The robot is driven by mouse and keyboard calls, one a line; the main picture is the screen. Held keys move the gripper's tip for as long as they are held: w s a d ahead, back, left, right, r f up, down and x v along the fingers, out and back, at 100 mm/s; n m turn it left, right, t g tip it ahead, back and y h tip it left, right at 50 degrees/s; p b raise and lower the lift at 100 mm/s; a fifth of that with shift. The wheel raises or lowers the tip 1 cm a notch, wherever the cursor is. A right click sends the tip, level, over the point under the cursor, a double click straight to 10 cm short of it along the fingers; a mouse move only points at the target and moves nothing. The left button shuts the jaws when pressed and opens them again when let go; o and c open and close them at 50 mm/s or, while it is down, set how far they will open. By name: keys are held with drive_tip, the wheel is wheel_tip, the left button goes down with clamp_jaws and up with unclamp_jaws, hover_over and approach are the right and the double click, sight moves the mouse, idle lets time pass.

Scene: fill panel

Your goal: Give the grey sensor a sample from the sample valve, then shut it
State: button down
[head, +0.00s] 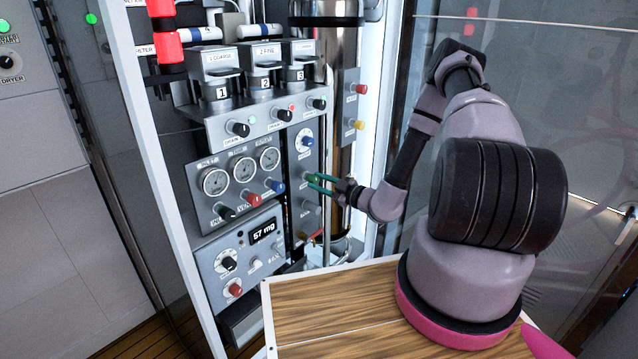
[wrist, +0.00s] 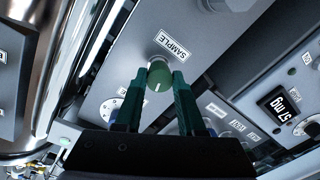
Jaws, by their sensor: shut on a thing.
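My gripper (head: 320,184) reaches the right-hand strip of the panel from the right. In the wrist view my gripper (wrist: 160,82) has its two green fingers closed on the sides of a round green knob. This is the sample valve (wrist: 159,74), with the label SAMPLE (wrist: 174,47) beside it and a pale pointer line on its face. In the head view the sample valve is mostly hidden by the fingertips. I cannot tell which part is the grey sensor. A lit display (head: 263,231) reads 57 mg; it also shows in the wrist view (wrist: 283,104).
Numbered canisters (head: 221,92) stand above. Red (head: 360,89) and yellow (head: 358,125) knobs are at the right. A shiny metal column (wrist: 33,65) stands close to the gripper. A wooden top (head: 330,309) lies below.

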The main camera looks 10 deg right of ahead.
drive_tip(key=n, duration=0.9)
drive_tip(key=shift+r+n+h, duration=0.1)
drive_tip(key=shift+n+h, duration=0.3)
drive_tip(key=n, duration=0.5)
drive_tip(key=shift+n, duration=2.5)
drive_tip(key=shift+t, duration=0.3)
drive_tip(key=c, duration=0.5)
unclamp_jaws()
drive_tip(key=v, duration=1.1)
drive_tip(key=shift+a+r, duration=0.1)
drive_tip(key=shift+a, duration=0.05)
